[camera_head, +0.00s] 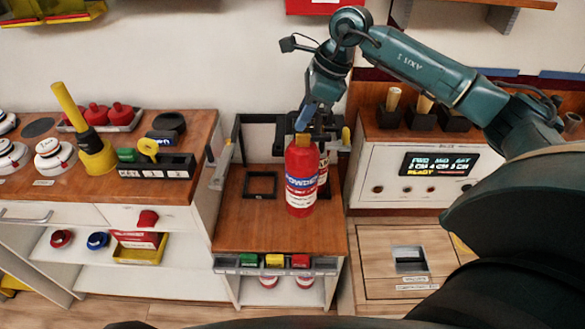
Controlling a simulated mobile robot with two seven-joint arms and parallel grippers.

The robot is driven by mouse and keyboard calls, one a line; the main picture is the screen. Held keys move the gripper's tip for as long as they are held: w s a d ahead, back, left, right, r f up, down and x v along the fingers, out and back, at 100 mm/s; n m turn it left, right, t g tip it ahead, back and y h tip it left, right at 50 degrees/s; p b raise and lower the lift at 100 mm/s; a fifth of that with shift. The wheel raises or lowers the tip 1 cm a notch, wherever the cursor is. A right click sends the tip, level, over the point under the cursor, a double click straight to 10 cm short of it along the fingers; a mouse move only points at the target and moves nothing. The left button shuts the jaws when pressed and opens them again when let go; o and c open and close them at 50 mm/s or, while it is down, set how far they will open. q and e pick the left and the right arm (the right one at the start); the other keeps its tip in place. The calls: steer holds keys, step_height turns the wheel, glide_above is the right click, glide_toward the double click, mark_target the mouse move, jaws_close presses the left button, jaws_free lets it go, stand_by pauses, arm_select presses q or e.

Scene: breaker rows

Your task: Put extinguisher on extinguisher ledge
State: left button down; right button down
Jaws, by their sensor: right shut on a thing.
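A red extinguisher (301,178) with a white and blue label reading "POWDER" is upright over the brown wooden ledge (265,232) in the middle of the view. My right gripper (304,120) comes down from above and is shut on the extinguisher's top. I cannot tell if its base touches the wood or hangs just above it. A black square frame (260,185) lies on the ledge to its left, empty. A second red and white extinguisher (323,168) stands close behind, mostly hidden. My left gripper is not in view.
A left counter holds a yellow plunger-like tool (96,155), red items and a black tray (154,166). Dark posts and a grey bracket (220,168) border the ledge. A cabinet with a lit display (438,164) stands right. The ledge's front left is clear.

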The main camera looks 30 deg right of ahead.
mark_target(303, 151)
step_height(303, 151, down, 8)
steer(key=shift+w+f+p, duration=0.1)
steer(key=shift+f+p, duration=0.05)
steer(key=shift+p, duration=0.5)
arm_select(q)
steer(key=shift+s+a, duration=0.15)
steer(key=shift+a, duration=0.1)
arm_select(e)
steer(key=shift+f, duration=0.55)
steer(key=shift+f, duration=0.15)
steer(key=c, duration=1.7)
jaws_free()
steer(key=shift+f, duration=0.2)
steer(key=shift+c, duration=0.2)
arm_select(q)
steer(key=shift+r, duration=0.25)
arm_select(e)
steer(key=o, duration=0.3)
steer(key=shift+o, duration=0.2)
steer(key=shift+r, duration=0.1)
